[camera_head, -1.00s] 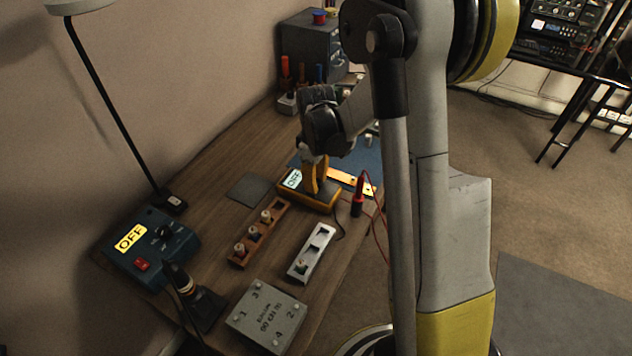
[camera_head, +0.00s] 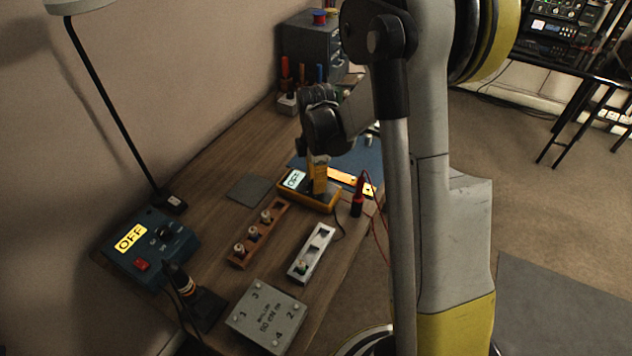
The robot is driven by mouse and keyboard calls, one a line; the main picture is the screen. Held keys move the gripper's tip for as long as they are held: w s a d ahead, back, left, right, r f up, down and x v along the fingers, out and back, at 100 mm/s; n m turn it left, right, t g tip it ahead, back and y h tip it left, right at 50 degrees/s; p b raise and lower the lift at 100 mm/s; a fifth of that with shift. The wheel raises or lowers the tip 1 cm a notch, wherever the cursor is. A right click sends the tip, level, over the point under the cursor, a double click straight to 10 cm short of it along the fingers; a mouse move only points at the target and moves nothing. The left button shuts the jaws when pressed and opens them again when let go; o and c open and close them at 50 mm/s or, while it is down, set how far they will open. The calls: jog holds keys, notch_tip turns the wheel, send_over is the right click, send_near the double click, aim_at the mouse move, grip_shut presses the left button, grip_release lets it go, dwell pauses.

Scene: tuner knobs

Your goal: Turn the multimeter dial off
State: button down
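The yellow multimeter (camera_head: 328,205) lies on the wooden table near its right edge. Its lit screen (camera_head: 293,179) appears to read OFF. My gripper (camera_head: 319,190) points down over the meter's body, just right of the screen, with its yellow fingers at the place of the dial. The dial itself is hidden behind the fingers. The fingers overlap in this view, so I cannot tell whether they are open, shut or gripping the dial.
A blue box (camera_head: 150,248) with a yellow OFF display stands at the left. A brown rack (camera_head: 258,235), a white rack (camera_head: 311,253) and a grey block (camera_head: 266,317) lie in front. A red probe (camera_head: 358,195) stands right of the meter. A lamp (camera_head: 115,105) rises at the left.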

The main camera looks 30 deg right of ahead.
dwell(0.4)
jog(key=c, duration=1.1)
grip_release()
notch_tip(320, 180, up, 12)
